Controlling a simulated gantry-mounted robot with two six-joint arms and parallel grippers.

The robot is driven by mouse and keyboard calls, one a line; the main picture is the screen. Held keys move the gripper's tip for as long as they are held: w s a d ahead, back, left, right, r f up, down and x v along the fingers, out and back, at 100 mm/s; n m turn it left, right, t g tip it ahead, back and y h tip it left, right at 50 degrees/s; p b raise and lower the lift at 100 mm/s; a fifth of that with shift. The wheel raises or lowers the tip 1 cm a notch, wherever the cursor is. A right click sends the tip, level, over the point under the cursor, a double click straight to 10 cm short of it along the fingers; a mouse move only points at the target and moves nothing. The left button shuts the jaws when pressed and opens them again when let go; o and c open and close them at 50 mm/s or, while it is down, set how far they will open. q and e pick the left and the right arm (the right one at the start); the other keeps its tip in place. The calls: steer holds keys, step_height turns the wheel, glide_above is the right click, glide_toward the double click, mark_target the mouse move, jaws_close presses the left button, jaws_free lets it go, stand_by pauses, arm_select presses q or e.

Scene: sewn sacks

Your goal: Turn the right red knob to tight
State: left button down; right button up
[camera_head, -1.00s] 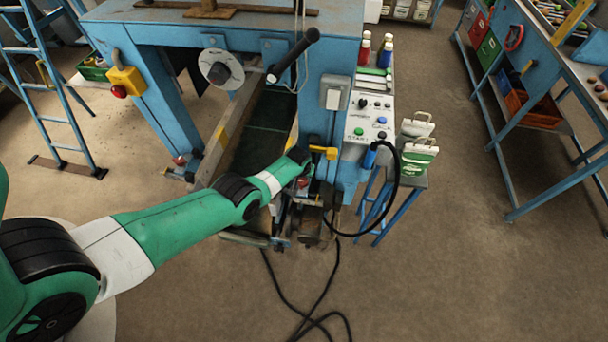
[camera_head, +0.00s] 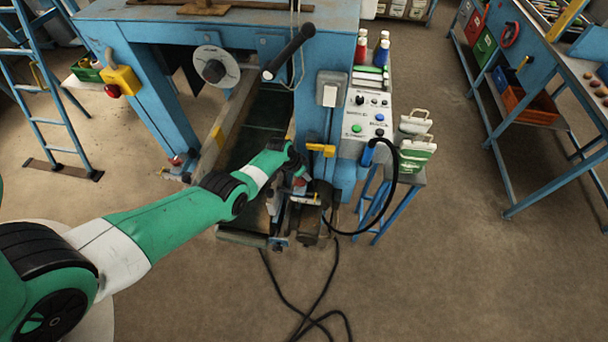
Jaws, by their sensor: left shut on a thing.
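The blue machine (camera_head: 330,62) stands in the middle. My left arm reaches in from the left, and its gripper (camera_head: 300,186) is at the lower right of the machine's front, below a yellow bracket (camera_head: 320,149). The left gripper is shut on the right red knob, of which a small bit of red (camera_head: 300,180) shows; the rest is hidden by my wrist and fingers. A matching left red knob (camera_head: 176,160) shows on the machine's left side. How far the right knob is turned cannot be seen. My right gripper is not in view.
A control box (camera_head: 366,118) with buttons, a black hose (camera_head: 394,190) and a small stool with green-and-white packs (camera_head: 416,155) stand right of the machine. A black cable (camera_head: 312,308) lies on the floor. A workbench (camera_head: 548,75) is at right. The front right floor is clear.

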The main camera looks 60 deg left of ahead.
arm_select(q)
steer(key=m, duration=0.1)
steer(key=m+h, duration=0.1)
steer(key=m+b, duration=0.1)
steer(key=shift+d+f, duration=0.2)
steer(key=shift+d, duration=0.05)
steer(key=shift+s+d+m+h+b, duration=0.15)
steer(key=shift+m+h+b, duration=0.45)
steer(key=shift+m+b, duration=0.6)
steer(key=shift+d+m+g, duration=0.1)
steer(key=shift+m+g, duration=0.2)
steer(key=shift+m, duration=0.1)
steer(key=c, duration=0.9)
jaws_free()
steer(key=shift+r, duration=0.1)
steer(key=shift+o, duration=0.2)
steer(key=shift+r, duration=0.1)
